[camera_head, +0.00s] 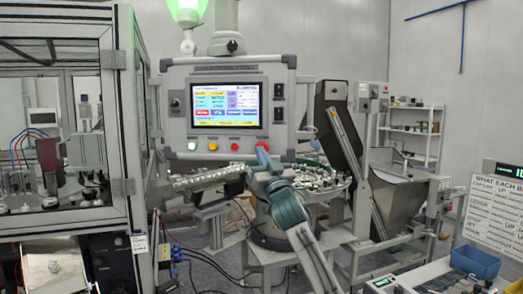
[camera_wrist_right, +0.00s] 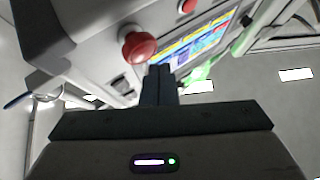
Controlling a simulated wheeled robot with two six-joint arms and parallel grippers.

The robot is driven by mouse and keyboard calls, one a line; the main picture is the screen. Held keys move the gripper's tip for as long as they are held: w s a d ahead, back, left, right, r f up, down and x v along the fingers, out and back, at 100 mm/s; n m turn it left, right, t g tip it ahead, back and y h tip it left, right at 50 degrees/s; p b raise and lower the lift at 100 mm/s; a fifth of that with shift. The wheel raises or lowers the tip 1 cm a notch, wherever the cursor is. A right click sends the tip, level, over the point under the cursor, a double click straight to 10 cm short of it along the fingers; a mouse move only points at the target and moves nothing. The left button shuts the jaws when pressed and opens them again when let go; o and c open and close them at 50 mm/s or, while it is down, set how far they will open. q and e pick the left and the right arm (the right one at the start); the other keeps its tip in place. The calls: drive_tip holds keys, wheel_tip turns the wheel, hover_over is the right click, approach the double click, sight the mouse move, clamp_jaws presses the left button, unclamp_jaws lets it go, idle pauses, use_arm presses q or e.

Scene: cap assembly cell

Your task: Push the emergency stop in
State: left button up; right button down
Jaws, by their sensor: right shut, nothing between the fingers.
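The emergency stop is a red mushroom button on the lower strip of the grey control panel (camera_head: 229,70). In the head view the emergency stop (camera_head: 262,145) is at the right end of the button row, just above my gripper and partly hidden by it. In the right wrist view the emergency stop (camera_wrist_right: 138,47) stands out from the panel face, up and left of my fingertips. My right gripper (camera_head: 262,152) is shut and empty, in front of the panel; its closed fingers (camera_wrist_right: 159,70) show in the wrist view. I cannot tell whether they touch the button. My left gripper is out of view.
Beside it on the panel are a flat red button (camera_head: 234,147) and other small controls, below a lit screen (camera_head: 226,105). A green lamp (camera_head: 188,10) glows above. A round table of small parts (camera_head: 330,184) stands behind my arm. A framed enclosure (camera_head: 120,110) stands left.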

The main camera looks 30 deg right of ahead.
drive_tip(key=shift+w+d, duration=0.1)
idle(0.3)
drive_tip(key=shift+w+d, duration=0.15)
drive_tip(key=shift+w, duration=0.05)
drive_tip(key=shift+w+d, duration=0.3)
idle(0.9)
drive_tip(key=shift+s+a+b, duration=0.4)
drive_tip(key=shift+s+a, duration=0.15)
drive_tip(key=shift+a, duration=0.05)
drive_tip(key=shift+s+a+b, duration=0.25)
drive_tip(key=shift+s+a, duration=0.55)
drive_tip(key=shift+s, duration=0.2)
drive_tip(key=shift+s+a+b, duration=0.2)
drive_tip(key=shift+s+a, duration=0.6)
drive_tip(key=shift+s, duration=0.15)
